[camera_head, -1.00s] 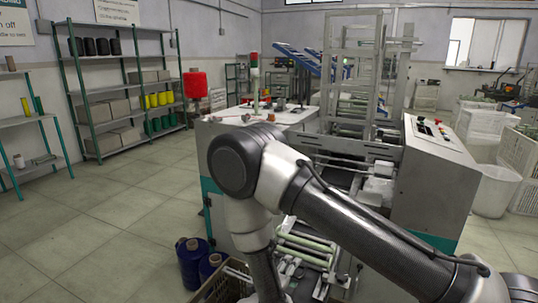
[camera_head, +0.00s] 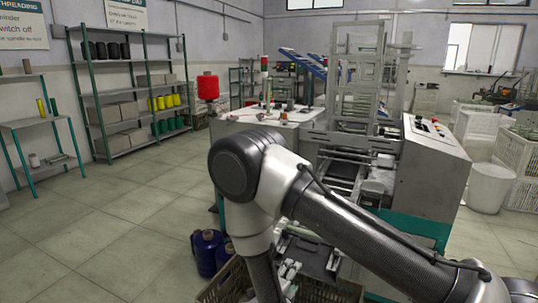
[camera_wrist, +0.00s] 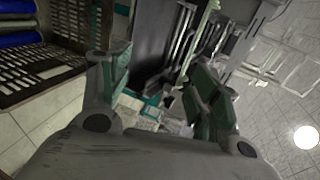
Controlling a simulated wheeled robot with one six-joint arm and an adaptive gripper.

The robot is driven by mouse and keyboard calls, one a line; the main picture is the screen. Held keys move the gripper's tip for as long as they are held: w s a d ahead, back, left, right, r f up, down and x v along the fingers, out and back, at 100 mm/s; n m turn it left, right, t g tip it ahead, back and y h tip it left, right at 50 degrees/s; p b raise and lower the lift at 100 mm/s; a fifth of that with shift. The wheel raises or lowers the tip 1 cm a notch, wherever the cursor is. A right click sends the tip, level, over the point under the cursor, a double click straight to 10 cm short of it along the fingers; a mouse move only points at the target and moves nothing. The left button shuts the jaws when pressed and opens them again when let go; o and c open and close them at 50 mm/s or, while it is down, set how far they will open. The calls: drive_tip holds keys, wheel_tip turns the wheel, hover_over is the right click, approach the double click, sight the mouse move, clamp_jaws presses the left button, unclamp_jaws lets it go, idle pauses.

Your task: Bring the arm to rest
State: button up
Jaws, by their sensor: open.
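My arm is bent in front of the winding machine (camera_head: 437,165) in the head view, with its elbow up and its forearm pointing down. The lower end runs out of the bottom of that view, so the gripper cannot be made out there. In the wrist view my gripper (camera_wrist: 163,92) is open, its two fingers spread apart. Nothing is between the fingertips; machine parts and pale floor show beyond them.
A crate (camera_head: 212,292) stands on the floor below the arm, beside blue cones (camera_head: 206,252); its slatted wall (camera_wrist: 40,72) shows at the wrist view's upper left. Shelving (camera_head: 103,105) lines the left wall. White bins (camera_head: 489,187) stand right. The left floor is clear.

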drive_tip(key=s+d+r+m+g+h, duration=0.2)
drive_tip(key=s+d+m+g+h, duration=0.15)
drive_tip(key=d+m, duration=0.55)
drive_tip(key=s+d+r+n+g+y, duration=0.1)
drive_tip(key=s+d+r+n+y, duration=0.2)
drive_tip(key=s+d+r+n, duration=0.3)
drive_tip(key=s+d+r+n+g+y, duration=0.2)
drive_tip(key=s+d+r+n, duration=0.4)
drive_tip(key=r+n, duration=0.9)
drive_tip(key=s+d+r+n+g+y, duration=0.2)
drive_tip(key=s+d+r+n+y, duration=0.3)
drive_tip(key=d+r+n, duration=0.4)
wheel_tip(320, 180, up, 7)
drive_tip(key=s+n, duration=0.1)
drive_tip(key=n, duration=0.1)
drive_tip(key=shift+n, duration=0.3)
idle(0.4)
